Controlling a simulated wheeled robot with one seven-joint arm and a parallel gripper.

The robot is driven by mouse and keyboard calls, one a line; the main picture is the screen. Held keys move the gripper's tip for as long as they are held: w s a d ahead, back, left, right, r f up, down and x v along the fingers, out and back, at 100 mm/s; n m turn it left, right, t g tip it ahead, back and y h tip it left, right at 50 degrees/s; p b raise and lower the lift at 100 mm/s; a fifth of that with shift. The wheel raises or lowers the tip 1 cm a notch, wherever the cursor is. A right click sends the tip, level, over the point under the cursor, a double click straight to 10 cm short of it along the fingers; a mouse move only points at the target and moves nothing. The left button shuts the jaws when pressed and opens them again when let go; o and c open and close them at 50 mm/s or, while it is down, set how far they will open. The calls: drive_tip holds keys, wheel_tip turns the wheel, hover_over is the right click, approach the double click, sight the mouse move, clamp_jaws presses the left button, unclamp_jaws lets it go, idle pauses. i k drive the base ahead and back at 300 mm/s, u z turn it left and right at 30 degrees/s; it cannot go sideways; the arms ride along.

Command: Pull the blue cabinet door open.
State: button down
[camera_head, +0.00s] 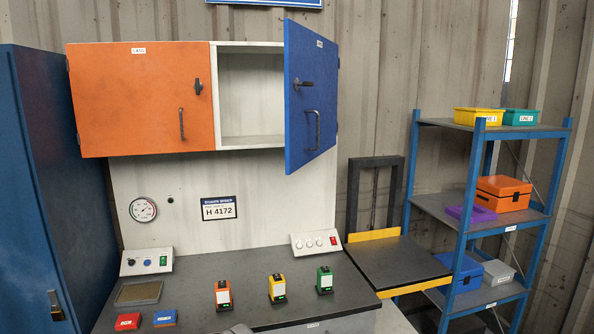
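The blue cabinet door (311,95) stands open at the right end of the wall cabinet. It is swung out toward me, hinged on its right side, with a dark latch and a dark vertical bar handle (312,130) on its face. The compartment (251,95) behind it shows white and empty where I can see in; its right part is hidden by the door. The orange cabinet door (141,98) on the left is shut. My gripper is not in view, and nothing is seen touching the blue door.
Below is a dark workbench (270,292) with several small coloured devices, boxes and two control panels. A tall blue locker (50,190) stands at left. A blue-framed shelf rack (470,210) with bins stands at right, beside a black-and-yellow platform (398,262). The space before the blue door looks clear.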

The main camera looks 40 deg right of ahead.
sight(311, 125)
drive_tip(key=u, duration=0.7)
drive_tip(key=i, duration=0.65)
drive_tip(key=z, duration=0.05)
